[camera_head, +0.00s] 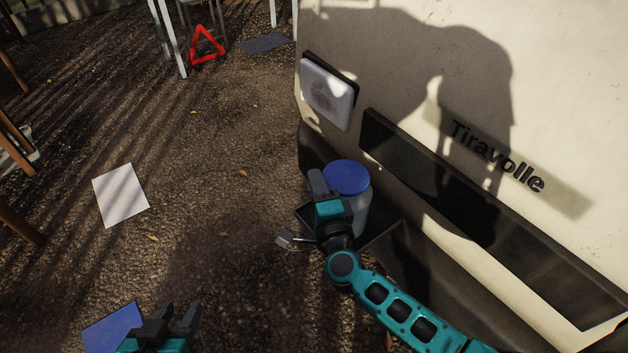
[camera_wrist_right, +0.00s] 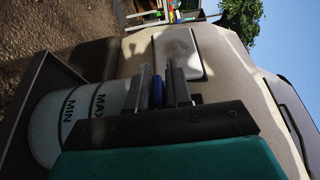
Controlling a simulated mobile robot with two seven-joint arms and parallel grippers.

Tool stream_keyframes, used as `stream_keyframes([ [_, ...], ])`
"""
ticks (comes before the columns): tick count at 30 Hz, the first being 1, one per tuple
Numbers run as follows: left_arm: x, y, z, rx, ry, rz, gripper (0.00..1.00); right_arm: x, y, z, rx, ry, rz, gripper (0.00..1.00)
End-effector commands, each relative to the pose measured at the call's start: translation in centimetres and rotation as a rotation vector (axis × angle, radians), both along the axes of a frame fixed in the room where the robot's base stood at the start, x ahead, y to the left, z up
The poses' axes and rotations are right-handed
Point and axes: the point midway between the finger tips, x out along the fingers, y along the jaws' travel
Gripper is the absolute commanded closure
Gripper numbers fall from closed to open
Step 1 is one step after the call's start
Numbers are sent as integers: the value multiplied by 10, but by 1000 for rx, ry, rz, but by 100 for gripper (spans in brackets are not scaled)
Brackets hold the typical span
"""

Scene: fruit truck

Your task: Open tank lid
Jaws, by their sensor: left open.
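The tank (camera_head: 361,212) is a pale cylinder with a round blue lid (camera_head: 350,176), standing beside the truck in the head view. In the right wrist view the tank (camera_wrist_right: 85,112) carries MIN and MAX marks. My right gripper (camera_head: 319,184) is at the lid's left edge. In the wrist view a strip of blue lid (camera_wrist_right: 158,92) shows between its fingers (camera_wrist_right: 161,88); I cannot tell whether they press on it. The lid appears to sit on the tank. My left gripper (camera_head: 173,322) is open and empty at the bottom left, away from the tank.
The truck's beige body (camera_head: 420,60) fills the right side, with a dark bar (camera_head: 470,200) near the tank. A dark tray-like holder (camera_head: 383,236) surrounds the tank's base. White paper (camera_head: 120,195) and a blue sheet (camera_head: 112,328) lie on the ground. A red triangle (camera_head: 207,60) stands far back.

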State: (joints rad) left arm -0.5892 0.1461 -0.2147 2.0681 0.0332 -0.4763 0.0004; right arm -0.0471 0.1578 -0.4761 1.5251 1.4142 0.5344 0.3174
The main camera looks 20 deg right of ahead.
Motion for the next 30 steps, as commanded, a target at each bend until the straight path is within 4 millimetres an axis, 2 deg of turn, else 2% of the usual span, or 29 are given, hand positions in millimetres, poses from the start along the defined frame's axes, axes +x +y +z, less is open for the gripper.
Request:
stream_keyframes([
  [4, 0, 1, -1, 5, 1, -3, 57, 0, 0, 0, 0, 0, 0, 81],
  [11, -1, 2, -1, 9, 2, -6, 57, 0, 0, 0, 0, 0, 0, 100],
  [25, -3, 2, -2, 8, 6, -6, 57, 0, 0, 0, 1, 0, 0, 100],
  [30, -3, 1, 4, 5, 7, -4, 57, 0, 0, 5, 17, 5, 0, 100],
])
